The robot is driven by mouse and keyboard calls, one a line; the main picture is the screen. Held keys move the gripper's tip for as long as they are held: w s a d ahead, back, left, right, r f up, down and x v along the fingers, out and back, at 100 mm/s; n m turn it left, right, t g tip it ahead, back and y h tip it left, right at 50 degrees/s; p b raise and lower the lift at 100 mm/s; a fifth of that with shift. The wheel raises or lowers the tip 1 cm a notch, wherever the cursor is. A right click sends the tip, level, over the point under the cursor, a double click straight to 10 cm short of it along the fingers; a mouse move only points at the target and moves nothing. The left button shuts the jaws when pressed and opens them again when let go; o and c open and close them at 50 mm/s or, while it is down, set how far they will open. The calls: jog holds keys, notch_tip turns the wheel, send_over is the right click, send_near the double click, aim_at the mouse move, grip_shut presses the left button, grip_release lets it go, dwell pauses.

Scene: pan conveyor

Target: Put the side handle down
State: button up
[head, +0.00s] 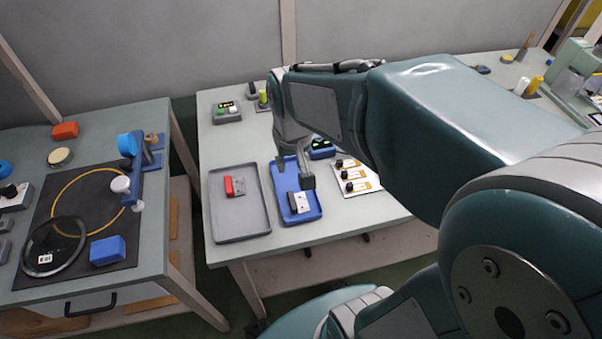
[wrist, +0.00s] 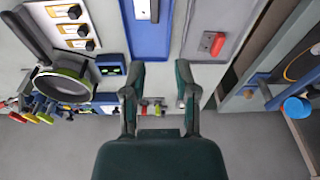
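A side handle (head: 299,203), black with a pale metal plate, lies in the near end of the blue tray (head: 284,186). It also shows at the top edge of the wrist view (wrist: 147,9). A red handle with a grey plate (head: 235,186) lies in the grey tray (head: 262,226) to the left; it also shows in the wrist view (wrist: 213,43). I cannot tell which one the task means. My gripper (head: 294,171) is over the blue tray, close to the black handle. In the wrist view its fingers (wrist: 159,93) are spread apart with nothing held between them.
A white card with several black knobs (head: 356,178) lies right of the blue tray. A round pan (wrist: 63,85) shows in the wrist view. A left table carries a glass lid (head: 55,246), a blue block (head: 108,250) and a blue fixture (head: 138,168). A floor gap separates the tables.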

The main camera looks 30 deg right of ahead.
jog(key=s+a+r+n+t, duration=0.1)
jog(key=s+a+r+t, duration=0.1)
jog(key=s+r, duration=0.5)
jog(key=s+t, duration=0.1)
jog(key=s, duration=0.1)
jog(key=shift+s+n+t, duration=0.3)
jog(key=shift+s+t, duration=0.05)
jog(key=shift+t, duration=0.05)
dwell(1.2)
